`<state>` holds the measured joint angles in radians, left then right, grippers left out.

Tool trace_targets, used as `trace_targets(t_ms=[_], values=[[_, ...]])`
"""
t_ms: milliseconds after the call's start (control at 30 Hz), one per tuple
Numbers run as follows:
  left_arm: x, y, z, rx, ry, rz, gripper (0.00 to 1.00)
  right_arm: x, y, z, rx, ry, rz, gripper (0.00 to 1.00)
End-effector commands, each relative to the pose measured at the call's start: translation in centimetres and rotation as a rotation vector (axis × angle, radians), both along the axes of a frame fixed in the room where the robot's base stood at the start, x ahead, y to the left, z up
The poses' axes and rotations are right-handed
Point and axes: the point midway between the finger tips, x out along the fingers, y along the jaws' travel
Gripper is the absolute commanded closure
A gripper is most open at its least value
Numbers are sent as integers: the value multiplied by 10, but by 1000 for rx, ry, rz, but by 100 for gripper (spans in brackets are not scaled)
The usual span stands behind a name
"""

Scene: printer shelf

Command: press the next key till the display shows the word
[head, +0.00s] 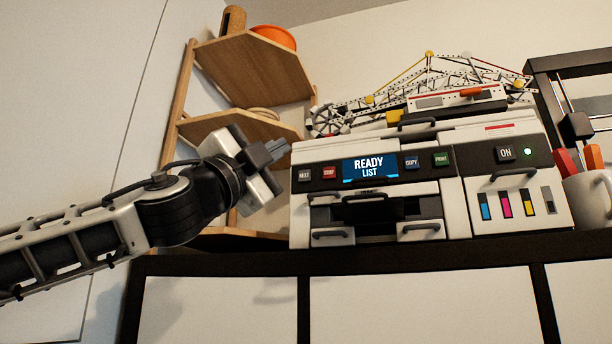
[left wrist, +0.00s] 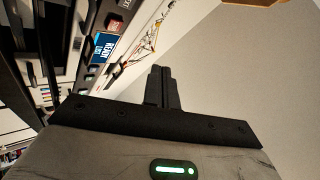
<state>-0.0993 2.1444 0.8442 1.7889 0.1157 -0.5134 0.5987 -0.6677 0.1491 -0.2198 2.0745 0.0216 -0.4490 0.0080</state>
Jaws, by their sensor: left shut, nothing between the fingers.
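A white and black printer (head: 380,195) stands on a dark shelf. Its lit blue display (head: 369,168) reads "READY LIST". The grey NEXT key (head: 304,175) is at the left end of the dark panel, beside a red key (head: 329,172) whose label is hard to read. In the left wrist view the shut fingers (left wrist: 161,88) point past the sideways-looking display (left wrist: 103,47). My right gripper is not in view.
The shelf top (head: 400,255) carries the printer. A crane-like model (head: 430,85) stands on the printer. A wooden corner shelf (head: 250,70) with an orange bowl (head: 274,37) is behind my left arm. A white mug (head: 590,197) with colored handles stands at the right.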

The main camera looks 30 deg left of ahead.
Motion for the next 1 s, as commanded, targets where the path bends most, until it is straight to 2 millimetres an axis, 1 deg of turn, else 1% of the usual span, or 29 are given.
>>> trace_targets(t_ms=[133,233,367,600,700,833,1000], values=[[2,1,0,-1,0,1,100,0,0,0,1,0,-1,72],[8,3,0,-1,1,3,100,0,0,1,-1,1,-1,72],[24,7,0,-1,4,2,100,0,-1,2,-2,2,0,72],[58,14,0,0,5,2,100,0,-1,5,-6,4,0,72],[69,17,0,0,2,3,100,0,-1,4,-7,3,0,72],[80,20,0,0,2,2,100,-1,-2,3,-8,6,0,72],[85,21,0,0,0,2,100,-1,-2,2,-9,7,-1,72]])
